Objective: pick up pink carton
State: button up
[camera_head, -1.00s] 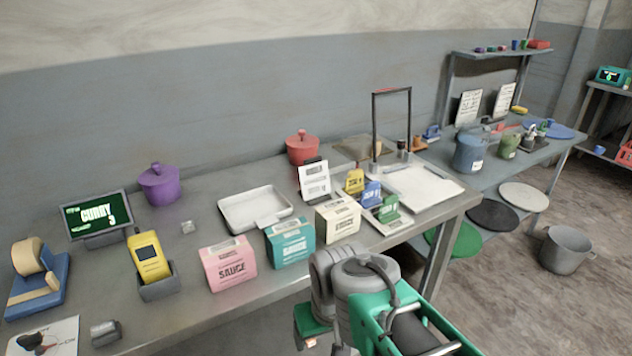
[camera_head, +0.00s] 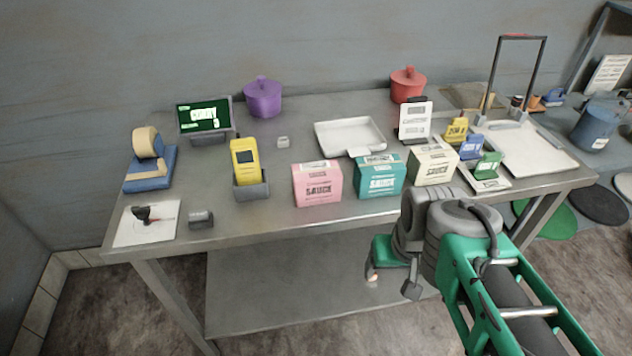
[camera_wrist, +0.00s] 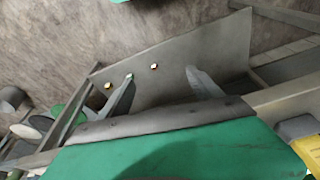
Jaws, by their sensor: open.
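The pink carton (camera_head: 317,184), labelled SAUCE, stands upright near the front edge of the steel table, left of a teal carton (camera_head: 378,177) and a cream carton (camera_head: 432,165). My gripper (camera_head: 388,275) is in front of the table edge, to the right of and lower in the picture than the pink carton, and apart from it. It is partly hidden by my arm. In the wrist view my gripper (camera_wrist: 162,88) has its fingers spread with nothing held between them. I cannot make out the pink carton in the wrist view.
A yellow device in a grey holder (camera_head: 248,168) stands left of the pink carton. A white tray (camera_head: 349,137) lies behind the cartons. A small grey block (camera_head: 201,219) and a tape dispenser (camera_head: 150,165) are farther left.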

aim_at(314, 183)
jog(key=u, duration=3.45)
jog(key=k, duration=1.95)
jog(key=z, duration=0.75)
